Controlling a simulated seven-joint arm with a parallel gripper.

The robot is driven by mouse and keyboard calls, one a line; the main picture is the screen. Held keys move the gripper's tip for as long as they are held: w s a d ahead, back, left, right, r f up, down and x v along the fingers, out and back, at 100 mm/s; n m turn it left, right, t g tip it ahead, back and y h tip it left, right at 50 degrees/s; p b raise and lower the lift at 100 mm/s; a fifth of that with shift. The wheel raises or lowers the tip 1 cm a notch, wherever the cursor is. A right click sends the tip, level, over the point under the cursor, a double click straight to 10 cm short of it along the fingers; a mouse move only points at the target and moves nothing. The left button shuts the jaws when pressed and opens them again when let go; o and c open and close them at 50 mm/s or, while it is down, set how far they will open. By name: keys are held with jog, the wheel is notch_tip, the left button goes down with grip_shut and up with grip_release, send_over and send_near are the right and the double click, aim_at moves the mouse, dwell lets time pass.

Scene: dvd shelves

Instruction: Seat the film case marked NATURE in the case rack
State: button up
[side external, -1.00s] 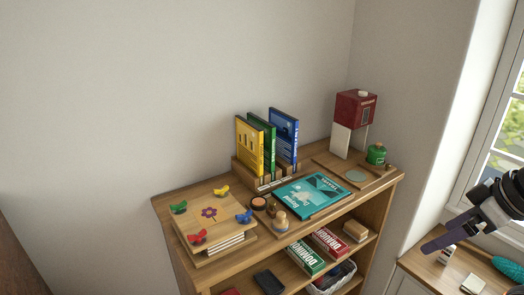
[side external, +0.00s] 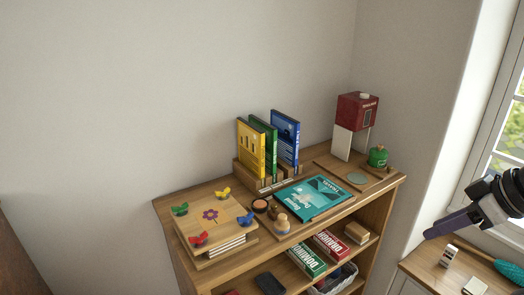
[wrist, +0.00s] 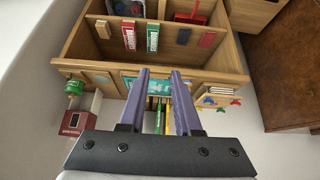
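A teal film case (side external: 313,198) lies flat on the shelf top, in front of the wooden case rack (side external: 245,180). Its lettering is too small to read surely, so I cannot confirm NATURE. The rack holds a yellow case (side external: 250,150), a green case (side external: 270,143) and a blue case (side external: 286,138), all standing. My gripper (wrist: 160,72) is open and empty, its two purple fingers apart. In the side view, a purple finger (side external: 450,223) shows at the right, well away from the shelf. In the wrist view, the fingers partly hide the teal case (wrist: 131,84) and the rack.
A wooden board with coloured knobs (side external: 208,218) sits left of the teal case. A red and white lamp-like object (side external: 357,110) and a green jar (side external: 377,156) stand at the right back. Small round wooden items (side external: 282,223) lie near the teal case's left edge. Lower shelves hold boxes (side external: 306,260).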

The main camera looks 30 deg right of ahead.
aim_at(276, 134)
jog(key=w+r+t, duration=0.5)
jog(key=w+r, duration=0.2)
jog(key=w, duration=0.5)
jog(key=w+r+t, duration=0.4)
jog(key=w+r, duration=0.4)
jog(key=w, duration=0.5)
jog(key=w+a+f, duration=0.1)
jog(key=w+f, duration=0.4)
jog(key=w, duration=0.2)
jog(key=w+a+f, duration=0.1)
jog(key=w+f, duration=0.4)
jog(key=w, duration=0.2)
jog(key=w+f, duration=0.4)
jog(key=w, duration=0.3)
jog(key=shift+w+a+f, duration=0.25)
jog(key=shift+a+f, duration=0.15)
jog(key=shift+r+x, duration=0.15)
jog(key=shift+x, duration=1.4)
jog(key=shift+r+x, duration=0.15)
jog(key=shift+x, duration=1.35)
jog(key=shift+a, duration=0.1)
grip_shut()
